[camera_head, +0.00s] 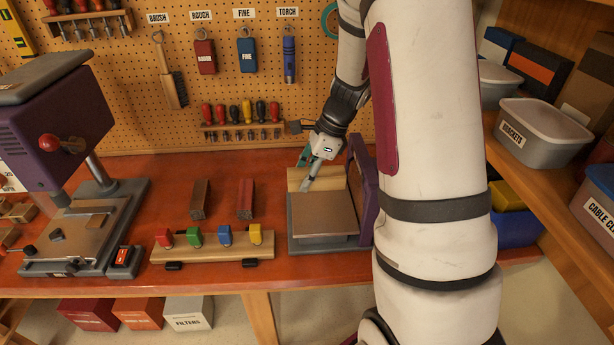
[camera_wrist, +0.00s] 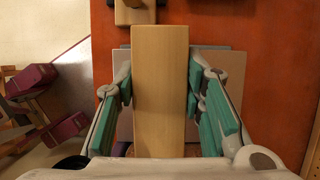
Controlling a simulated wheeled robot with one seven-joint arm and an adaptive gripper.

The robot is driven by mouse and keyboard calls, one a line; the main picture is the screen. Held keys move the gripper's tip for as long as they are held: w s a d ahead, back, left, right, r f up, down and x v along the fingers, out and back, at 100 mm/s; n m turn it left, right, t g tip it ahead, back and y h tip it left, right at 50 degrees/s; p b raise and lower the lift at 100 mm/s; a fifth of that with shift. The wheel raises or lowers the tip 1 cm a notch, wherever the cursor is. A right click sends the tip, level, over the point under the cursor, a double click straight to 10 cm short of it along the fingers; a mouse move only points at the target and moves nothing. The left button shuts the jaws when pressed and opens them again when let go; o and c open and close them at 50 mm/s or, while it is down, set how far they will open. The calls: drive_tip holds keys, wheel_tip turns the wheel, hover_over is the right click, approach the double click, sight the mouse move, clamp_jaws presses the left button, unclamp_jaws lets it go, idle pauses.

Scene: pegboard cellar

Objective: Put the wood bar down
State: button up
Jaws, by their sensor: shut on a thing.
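The wood bar (camera_head: 331,180) is a pale, plain block at the back of a brown plate. In the wrist view the wood bar (camera_wrist: 159,80) runs lengthwise away from me between the green-padded fingers. My gripper (camera_head: 307,172) is shut on it, coming down from above; in the wrist view my gripper (camera_wrist: 160,112) has one finger on each side of it. The brown plate (camera_head: 322,213) belongs to a grey machine base with a purple upright. The bar is over this plate; I cannot tell whether it touches it.
Left of the machine, a wooden rack (camera_head: 212,247) holds red, green, blue and yellow pieces. Dark bar (camera_head: 199,199) and reddish bar (camera_head: 245,199) lie behind it. A purple drill press (camera_head: 62,130) stands far left. Red bench (camera_head: 150,222) is clear between them.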

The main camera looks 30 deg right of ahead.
drive_tip(key=w+a+f+n+g+h+b, duration=0.25)
drive_tip(key=w+a+f+n+g, duration=0.6)
drive_tip(key=n, duration=1.15)
drive_tip(key=s+d+r+m+t+y+p, duration=0.1)
drive_tip(key=s+d+r+m+t, duration=0.15)
drive_tip(key=s+m, duration=0.5)
drive_tip(key=s+d+r+m+t+y, duration=0.1)
drive_tip(key=s+m+t, duration=0.2)
drive_tip(key=s+m, duration=0.4)
drive_tip(key=s+d+r+m+t+y+p, duration=0.1)
drive_tip(key=s+m+t, duration=0.3)
drive_tip(key=s, duration=0.5)
drive_tip(key=m+g+b, duration=0.1)
drive_tip(key=m+b, duration=0.1)
drive_tip(key=b, duration=0.5)
hover_over(301, 211)
drive_tip(key=s+d, duration=0.1)
drive_tip(key=shift+d+f+n+h, duration=0.1)
drive_tip(key=shift+f+n+h, duration=0.2)
drive_tip(key=shift+f, duration=2.15)
drive_tip(key=shift+f, duration=0.15)
